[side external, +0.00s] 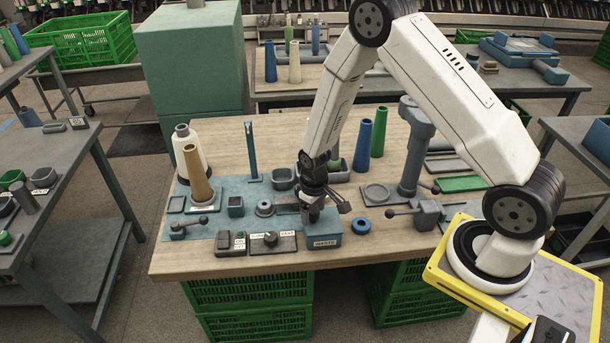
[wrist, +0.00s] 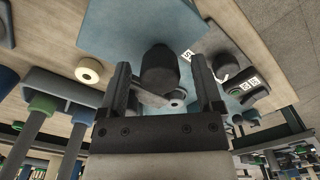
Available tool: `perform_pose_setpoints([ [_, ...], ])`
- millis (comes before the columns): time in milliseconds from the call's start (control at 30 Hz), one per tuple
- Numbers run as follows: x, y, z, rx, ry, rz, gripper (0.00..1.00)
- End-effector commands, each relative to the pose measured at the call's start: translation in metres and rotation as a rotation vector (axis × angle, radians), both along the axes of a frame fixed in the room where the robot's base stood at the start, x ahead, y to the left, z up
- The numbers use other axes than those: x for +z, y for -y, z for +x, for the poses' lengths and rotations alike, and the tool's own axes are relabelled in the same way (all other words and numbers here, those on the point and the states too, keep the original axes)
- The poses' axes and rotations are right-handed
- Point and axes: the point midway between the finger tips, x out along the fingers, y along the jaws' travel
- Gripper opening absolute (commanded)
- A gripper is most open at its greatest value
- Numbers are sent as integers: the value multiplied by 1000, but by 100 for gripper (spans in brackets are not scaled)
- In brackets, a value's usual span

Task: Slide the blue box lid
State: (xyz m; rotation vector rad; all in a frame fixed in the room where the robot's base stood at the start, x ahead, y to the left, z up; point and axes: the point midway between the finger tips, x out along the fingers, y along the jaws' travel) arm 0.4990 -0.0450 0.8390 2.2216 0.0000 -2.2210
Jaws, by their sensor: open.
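The blue box (side external: 326,241) with a "WASTE" label sits near the front edge of the wooden table. My gripper (side external: 322,206) is right over it, pointing down, and hides much of its lid. In the wrist view the blue box fills the top of the picture (wrist: 130,25). A dark round knob (wrist: 160,70) shows between my two open fingers. The fingers stand on either side of it with gaps, and I cannot tell whether it belongs to the lid.
A blue ring (side external: 361,225) lies to the right of the box. A switch box (side external: 231,241) and a knob panel (side external: 272,243) lie to its left. Tall blue (side external: 363,146) and green (side external: 379,132) cones stand behind. A lever clamp (side external: 426,214) stands to the right.

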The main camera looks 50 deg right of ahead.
Motion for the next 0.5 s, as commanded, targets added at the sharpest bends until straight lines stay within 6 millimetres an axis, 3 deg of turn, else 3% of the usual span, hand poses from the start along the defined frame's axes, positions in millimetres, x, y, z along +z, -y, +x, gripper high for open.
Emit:
perform_pose_setpoints([
  [100,0,0,0,0,0,0,84],
  [367,0,0,0,0,0,0,1],
  [500,0,0,0,0,0,0,0],
])
